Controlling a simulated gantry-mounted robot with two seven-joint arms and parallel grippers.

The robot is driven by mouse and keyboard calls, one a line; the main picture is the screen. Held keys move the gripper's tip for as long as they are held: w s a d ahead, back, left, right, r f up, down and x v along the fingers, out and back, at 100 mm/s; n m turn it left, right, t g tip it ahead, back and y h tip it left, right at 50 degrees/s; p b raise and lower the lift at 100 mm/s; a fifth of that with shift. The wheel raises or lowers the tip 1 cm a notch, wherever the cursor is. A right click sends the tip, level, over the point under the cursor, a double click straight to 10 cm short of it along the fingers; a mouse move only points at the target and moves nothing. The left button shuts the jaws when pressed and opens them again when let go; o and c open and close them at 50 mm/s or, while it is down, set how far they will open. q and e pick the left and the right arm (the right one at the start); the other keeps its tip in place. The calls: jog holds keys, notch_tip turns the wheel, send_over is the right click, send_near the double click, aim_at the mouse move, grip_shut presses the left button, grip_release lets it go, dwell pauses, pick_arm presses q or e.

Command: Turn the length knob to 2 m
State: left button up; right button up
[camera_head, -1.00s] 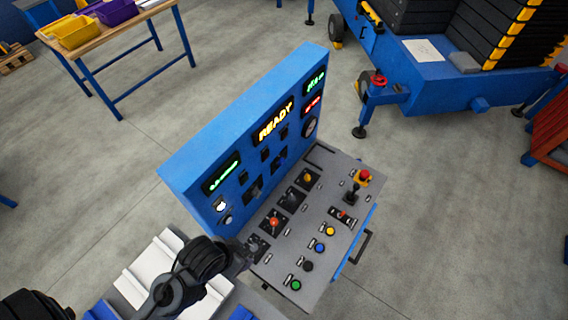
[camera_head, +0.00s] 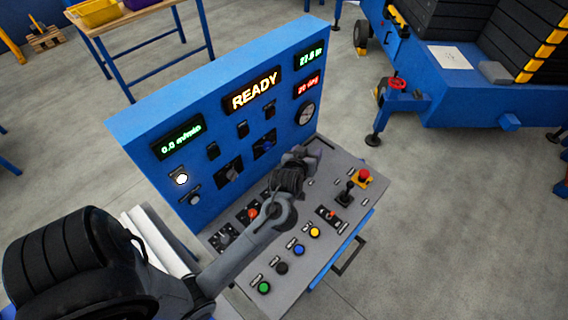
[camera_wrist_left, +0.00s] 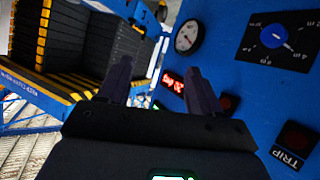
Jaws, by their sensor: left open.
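The length knob is a blue dial on a black scale plate on the upright panel face (camera_head: 264,145). In the left wrist view the blue knob (camera_wrist_left: 274,37) is at the upper right; its pale pointer mark slants to the lower right, toward a label that looks like 4 m, but the small print is hard to read. My left gripper (camera_head: 298,158) is over the sloping desk, in front of the panel face and to the right of the knob. In the left wrist view its two fingers (camera_wrist_left: 160,85) are apart, with nothing between them, away from the knob. My right gripper is not in view.
The desk carries an orange-red knob (camera_head: 252,213), several coloured buttons (camera_head: 282,268), a black joystick (camera_head: 345,193) and a red emergency stop (camera_head: 364,175). A round gauge (camera_head: 306,113) and lit displays (camera_head: 252,91) are on the panel face. A blue machine (camera_head: 455,85) stands behind.

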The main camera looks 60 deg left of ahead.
pick_arm(q)
jog(key=w+a+f+n+g+y+b, duration=0.2)
jog(key=a+f+n+y+b, duration=0.3)
jog(key=a+f+b, duration=0.15)
jog(key=n+g+y+b, duration=0.6)
jog(key=n+g+b, duration=0.1)
jog(key=g+b, duration=0.7)
send_near(269, 148)
jog(key=shift+t, duration=0.6)
jog(key=x, duration=0.8)
jog(key=shift+s+a+r+b, duration=0.15)
jog(key=shift+s+a+b, duration=0.15)
jog(key=shift+b, duration=0.1)
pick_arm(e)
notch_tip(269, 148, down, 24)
pick_arm(q)
jog(key=c, duration=1.1)
jog(key=shift+o, duration=0.2)
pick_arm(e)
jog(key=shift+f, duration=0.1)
